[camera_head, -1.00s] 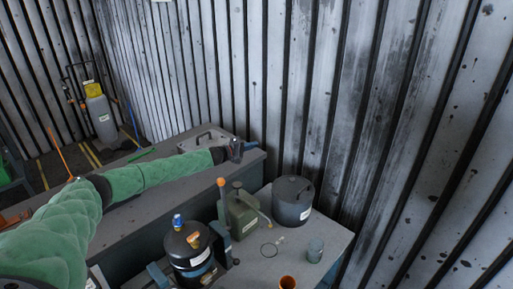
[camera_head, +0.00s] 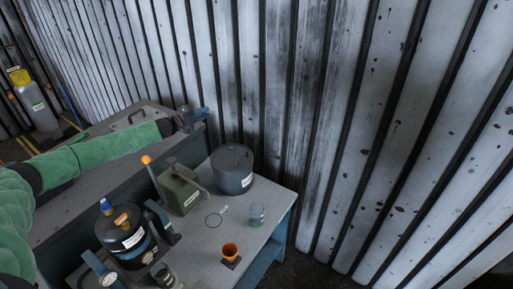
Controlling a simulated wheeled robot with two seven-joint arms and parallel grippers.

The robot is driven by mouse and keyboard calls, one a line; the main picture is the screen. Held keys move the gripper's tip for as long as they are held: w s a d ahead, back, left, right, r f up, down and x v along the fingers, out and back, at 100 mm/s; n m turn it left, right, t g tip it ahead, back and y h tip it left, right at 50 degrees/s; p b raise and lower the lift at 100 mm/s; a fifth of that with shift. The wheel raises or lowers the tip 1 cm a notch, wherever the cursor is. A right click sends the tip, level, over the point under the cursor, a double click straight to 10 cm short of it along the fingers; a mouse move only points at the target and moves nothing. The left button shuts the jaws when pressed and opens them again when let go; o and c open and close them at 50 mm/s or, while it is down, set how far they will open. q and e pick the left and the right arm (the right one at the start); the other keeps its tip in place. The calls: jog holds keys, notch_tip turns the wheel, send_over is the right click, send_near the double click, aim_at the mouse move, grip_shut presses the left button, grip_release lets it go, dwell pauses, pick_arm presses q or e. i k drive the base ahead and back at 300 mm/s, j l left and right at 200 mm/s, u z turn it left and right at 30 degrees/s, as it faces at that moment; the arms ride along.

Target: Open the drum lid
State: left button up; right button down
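The dark grey drum (camera_head: 232,178) stands upright at the back of the grey bench, with a flat round lid (camera_head: 232,158) on top and a small pale label on its side. The lid looks seated on the drum. My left arm, in a green sleeve, reaches in from the left. My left gripper (camera_head: 194,117) is above and left of the drum, near the wall and apart from the lid. It is small and dark, so its finger opening is unclear. My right gripper is not in view.
A green jerrycan (camera_head: 180,187) stands just left of the drum. A corrugated wall (camera_head: 340,130) stands behind.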

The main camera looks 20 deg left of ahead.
aim_at(229, 159)
jog(key=i+l, duration=0.1)
jog(key=l, duration=0.35)
jog(key=i+l+u, duration=0.1)
jog(key=l, duration=0.85)
jog(key=i+u, duration=0.05)
jog(key=i, duration=0.05)
